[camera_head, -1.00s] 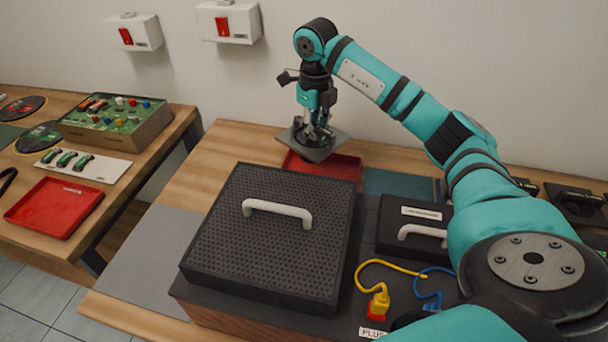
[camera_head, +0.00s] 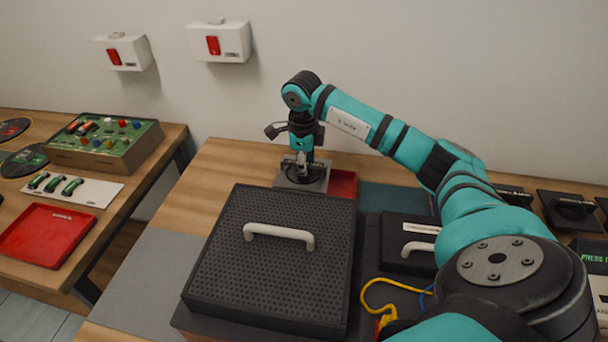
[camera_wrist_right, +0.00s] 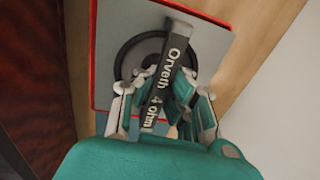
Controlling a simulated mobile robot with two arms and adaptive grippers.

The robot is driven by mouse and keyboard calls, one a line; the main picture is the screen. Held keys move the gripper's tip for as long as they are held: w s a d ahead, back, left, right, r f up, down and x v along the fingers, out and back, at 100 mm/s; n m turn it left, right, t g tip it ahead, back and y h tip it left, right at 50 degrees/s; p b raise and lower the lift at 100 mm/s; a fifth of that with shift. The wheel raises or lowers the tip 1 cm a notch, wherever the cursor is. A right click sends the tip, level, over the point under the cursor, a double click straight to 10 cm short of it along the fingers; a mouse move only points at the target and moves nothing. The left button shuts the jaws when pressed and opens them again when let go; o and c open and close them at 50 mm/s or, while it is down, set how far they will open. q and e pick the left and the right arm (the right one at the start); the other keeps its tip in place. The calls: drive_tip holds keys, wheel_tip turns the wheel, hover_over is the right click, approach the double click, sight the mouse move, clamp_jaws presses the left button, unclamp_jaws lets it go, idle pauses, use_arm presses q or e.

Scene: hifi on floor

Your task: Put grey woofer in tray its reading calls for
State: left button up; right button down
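The grey woofer (camera_head: 318,184) is a square grey plate with a round black cone and a black bar handle. In the right wrist view the woofer (camera_wrist_right: 215,55) has a bar reading "Orveth 4 ohm". My right gripper (camera_head: 302,168) is shut on this bar; its fingers (camera_wrist_right: 168,78) lie on both sides of it. The woofer is nearly level, low at the left part of the back red tray (camera_head: 343,184). I cannot tell whether it touches the tray floor. A second red tray (camera_head: 45,235) on the left table is empty. My left gripper is out of view.
A black perforated box with a white handle (camera_head: 278,233) stands in front of the back tray. A smaller black box (camera_head: 408,238) and yellow and blue leads (camera_head: 384,283) lie to its right. A circuit board (camera_head: 104,140) and green resistors sit on the left table.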

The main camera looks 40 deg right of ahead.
drive_tip(key=shift+f, duration=1.4)
drive_tip(key=shift+f, duration=0.15)
drive_tip(key=c, duration=1.5)
unclamp_jaws()
drive_tip(key=r, duration=1.2)
drive_tip(key=shift+s+a+r+b, duration=0.1)
drive_tip(key=shift+s+a+b, duration=0.2)
drive_tip(key=shift+a, duration=0.05)
